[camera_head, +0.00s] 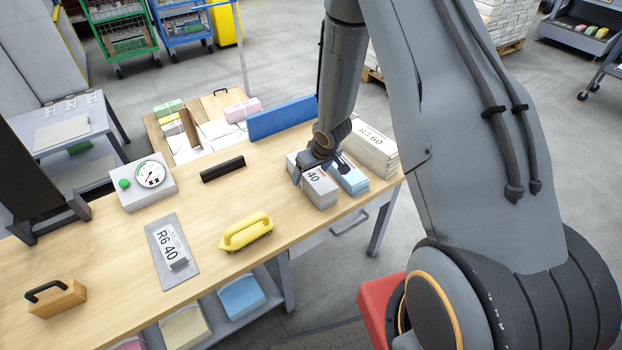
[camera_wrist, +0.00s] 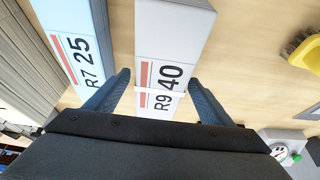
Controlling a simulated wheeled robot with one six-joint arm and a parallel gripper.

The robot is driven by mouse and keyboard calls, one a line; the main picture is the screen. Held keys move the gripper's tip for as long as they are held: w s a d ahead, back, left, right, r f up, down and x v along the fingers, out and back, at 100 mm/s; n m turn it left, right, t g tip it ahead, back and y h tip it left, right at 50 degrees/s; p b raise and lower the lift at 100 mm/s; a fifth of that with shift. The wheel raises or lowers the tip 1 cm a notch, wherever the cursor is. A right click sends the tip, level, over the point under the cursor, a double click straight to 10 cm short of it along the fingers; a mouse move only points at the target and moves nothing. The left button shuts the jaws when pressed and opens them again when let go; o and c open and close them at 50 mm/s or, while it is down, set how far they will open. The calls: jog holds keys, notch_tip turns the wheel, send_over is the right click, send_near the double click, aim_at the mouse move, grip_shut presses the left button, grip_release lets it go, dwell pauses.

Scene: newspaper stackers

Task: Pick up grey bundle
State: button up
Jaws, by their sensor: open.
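The grey bundle (camera_head: 320,188) is a stack lying on the wooden table near its right end. Its white top label reads R9 40 in the wrist view (camera_wrist: 162,55). My gripper (camera_head: 320,166) is open over this bundle. In the wrist view its two dark blue fingers (camera_wrist: 158,78) stand apart, one on each side of the bundle's near end. The left finger is in or above the narrow gap beside the light blue bundle. Whether the fingers touch the grey bundle, and how low they reach, I cannot tell.
A light blue bundle (camera_head: 352,179) marked R7 25 (camera_wrist: 72,40) lies close beside the grey one. A cream stack (camera_head: 372,150) stands beyond it. A yellow-handled brush (camera_head: 246,232), a dial scale (camera_head: 148,184) and a label plate (camera_head: 172,250) lie on the table (camera_head: 110,290).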

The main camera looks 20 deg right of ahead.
grip_shut()
dwell(0.4)
jog(key=shift+r, duration=0.1)
notch_tip(320, 180, up, 10)
jog(key=p, duration=0.4)
